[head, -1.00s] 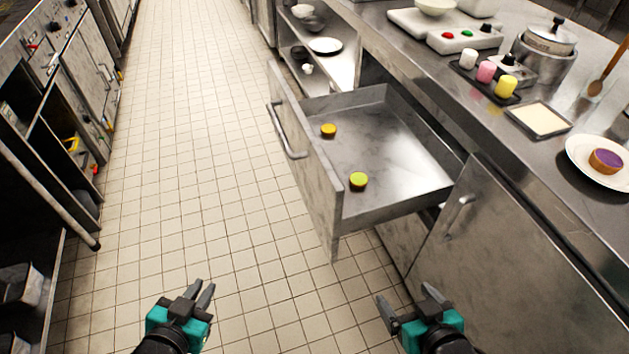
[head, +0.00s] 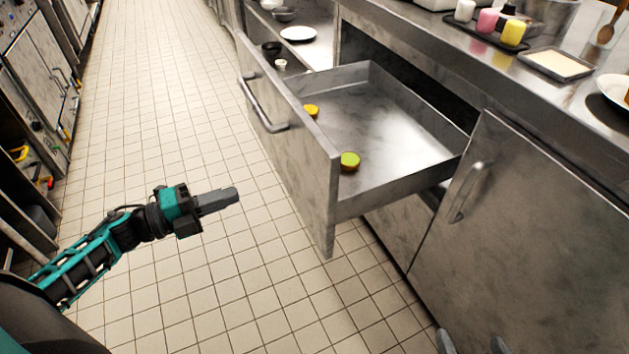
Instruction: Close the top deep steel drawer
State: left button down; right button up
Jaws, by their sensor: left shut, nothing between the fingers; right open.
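The top deep steel drawer (head: 312,185) stands pulled far out of the steel counter. Its front panel faces left over the aisle and carries a bar handle (head: 262,108). An orange-topped round item (head: 311,111) and a green-topped round item (head: 350,161) lie inside near the front panel. My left gripper (head: 238,195) is shut and empty, pointing right, to the left of the drawer front with a visible gap. My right gripper (head: 472,344) shows only its fingertips at the bottom edge; they are apart, with nothing seen between them.
A closed cabinet door (head: 520,215) with a handle is right of the drawer. On the counter stand a tray of cups (head: 488,35), a shallow pan (head: 556,64) and a plate (head: 616,90). An open shelf with a white plate (head: 298,34) lies behind. The tiled aisle is clear.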

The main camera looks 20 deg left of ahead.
pick_arm(q)
jog(key=b, duration=0.2)
send_near(306, 171)
jog(key=x, duration=0.5)
jog(key=shift+w+d, duration=0.1)
jog(key=shift+w, duration=0.05)
jog(key=shift+w+d, duration=0.4)
jog(key=shift+w, duration=0.05)
jog(key=shift+w+d, duration=0.1)
pick_arm(e)
jog(key=shift+w+a+f, duration=0.1)
jog(key=shift+a+f, duration=0.05)
jog(key=shift+f, duration=0.3)
